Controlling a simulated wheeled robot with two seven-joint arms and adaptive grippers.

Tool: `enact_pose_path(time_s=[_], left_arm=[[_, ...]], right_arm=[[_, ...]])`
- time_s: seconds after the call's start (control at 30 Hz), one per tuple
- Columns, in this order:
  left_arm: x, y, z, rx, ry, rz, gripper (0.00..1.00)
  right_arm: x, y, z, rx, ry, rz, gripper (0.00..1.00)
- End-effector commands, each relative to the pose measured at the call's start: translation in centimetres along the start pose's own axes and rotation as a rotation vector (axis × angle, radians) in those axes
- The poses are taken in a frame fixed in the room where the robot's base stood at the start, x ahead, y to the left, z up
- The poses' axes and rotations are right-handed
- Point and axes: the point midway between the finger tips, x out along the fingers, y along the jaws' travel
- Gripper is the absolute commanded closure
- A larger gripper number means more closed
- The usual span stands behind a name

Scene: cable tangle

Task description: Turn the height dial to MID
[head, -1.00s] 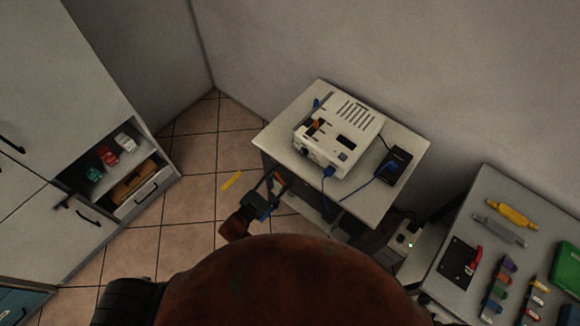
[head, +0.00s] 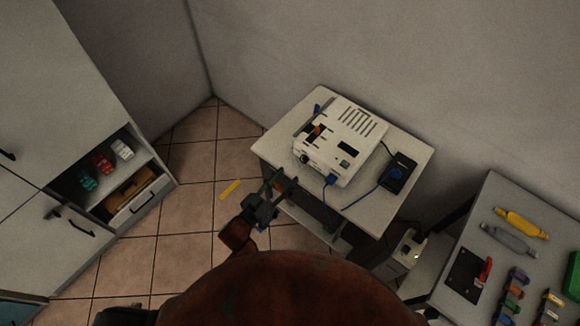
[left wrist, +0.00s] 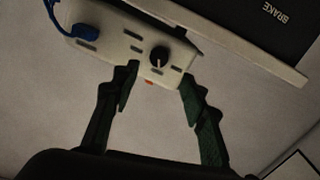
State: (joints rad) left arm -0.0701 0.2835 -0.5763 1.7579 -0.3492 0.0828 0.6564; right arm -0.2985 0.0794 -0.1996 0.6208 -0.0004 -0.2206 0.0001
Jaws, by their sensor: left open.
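A white box-shaped device (head: 338,141) with a slotted top sits on a small table. A round black dial (head: 305,158) is on its front face, near the left end. In the left wrist view the dial (left wrist: 160,57) shows a light mark on its face; no setting labels can be read. My left gripper (head: 279,183) is at the front left edge of the table, short of the device. In the left wrist view its two fingers (left wrist: 158,88) are spread and empty, with the dial beyond the gap and not touched. My right gripper is not in view.
A blue cable (head: 360,196) runs from the device's front beside a black box (head: 397,174). The small table (head: 385,213) has a bare front edge close to my left gripper. A tool table (head: 470,225) stands right and an open-shelved cabinet (head: 150,190) left.

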Motion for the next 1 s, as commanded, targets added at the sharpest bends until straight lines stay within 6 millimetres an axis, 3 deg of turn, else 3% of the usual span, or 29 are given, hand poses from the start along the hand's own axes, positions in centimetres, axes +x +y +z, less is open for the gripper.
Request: enact_pose_path(time_s=[0.6, 1.0], left_arm=[[7.6, 0.4, -0.1, -0.04, 0.0, 0.005, 0.6], [8.3, 0.3, -0.2, -0.039, 0.0, 0.003, 0.61]], right_arm=[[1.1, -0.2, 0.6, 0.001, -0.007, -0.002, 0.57], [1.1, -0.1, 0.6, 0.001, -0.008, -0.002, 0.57]])
